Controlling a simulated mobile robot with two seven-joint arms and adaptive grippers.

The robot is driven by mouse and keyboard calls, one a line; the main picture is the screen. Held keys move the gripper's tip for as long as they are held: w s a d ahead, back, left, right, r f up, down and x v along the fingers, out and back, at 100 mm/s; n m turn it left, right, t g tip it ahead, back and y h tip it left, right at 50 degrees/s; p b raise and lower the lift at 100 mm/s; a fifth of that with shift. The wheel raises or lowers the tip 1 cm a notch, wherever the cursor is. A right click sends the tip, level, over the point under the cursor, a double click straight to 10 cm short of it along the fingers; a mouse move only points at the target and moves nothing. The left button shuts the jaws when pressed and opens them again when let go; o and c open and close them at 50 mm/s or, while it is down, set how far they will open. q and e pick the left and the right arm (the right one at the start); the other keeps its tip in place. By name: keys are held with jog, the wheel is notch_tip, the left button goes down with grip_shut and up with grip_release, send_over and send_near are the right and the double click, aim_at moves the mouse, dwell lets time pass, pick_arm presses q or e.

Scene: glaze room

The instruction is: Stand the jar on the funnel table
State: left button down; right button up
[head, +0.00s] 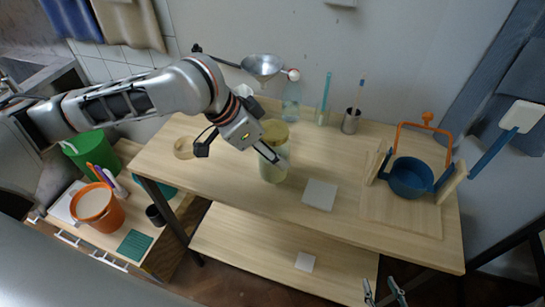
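The jar (274,169) is clear, with a dull yellow top, and appears upright over the wooden funnel table (225,178). I cannot tell whether its base touches the tabletop. My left gripper (268,152) comes in from the left, with a dark finger across the jar's upper front. Its other finger is hidden, so its grip is unclear. A metal funnel (262,66) is held at the back of this table. My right gripper (384,292) is at the bottom edge, fingertips apart and empty, away from the jar.
A white tile (320,195) lies right of the jar. A blue pot (409,178) with an orange frame stands on a board at the right. A clear bottle (291,108) and a brush cup (350,122) line the back. An orange bucket (95,207) stands on the lower left cabinet.

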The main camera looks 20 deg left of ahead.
pick_arm(q)
notch_tip(320, 180, down, 2)
jog(key=shift+f, duration=0.35)
pick_arm(e)
jog(key=shift+w+a+r, duration=0.15)
jog(key=shift+a+r, duration=0.05)
pick_arm(q)
jog(key=c, duration=1)
grip_release()
jog(key=shift+f, duration=0.15)
jog(key=shift+o, duration=0.2)
pick_arm(e)
jog(key=shift+s+d+f, duration=0.15)
jog(key=shift+s+f, duration=0.05)
jog(key=shift+f, duration=0.2)
jog(key=shift+f, duration=0.1)
pick_arm(q)
jog(key=p+v, duration=0.1)
jog(key=v, duration=1.1)
jog(key=shift+r, duration=0.25)
pick_arm(e)
jog(key=shift+s+d+g, duration=0.3)
jog(key=shift+s+d, duration=0.15)
jog(key=shift+d, duration=0.3)
jog(key=shift+w, duration=0.1)
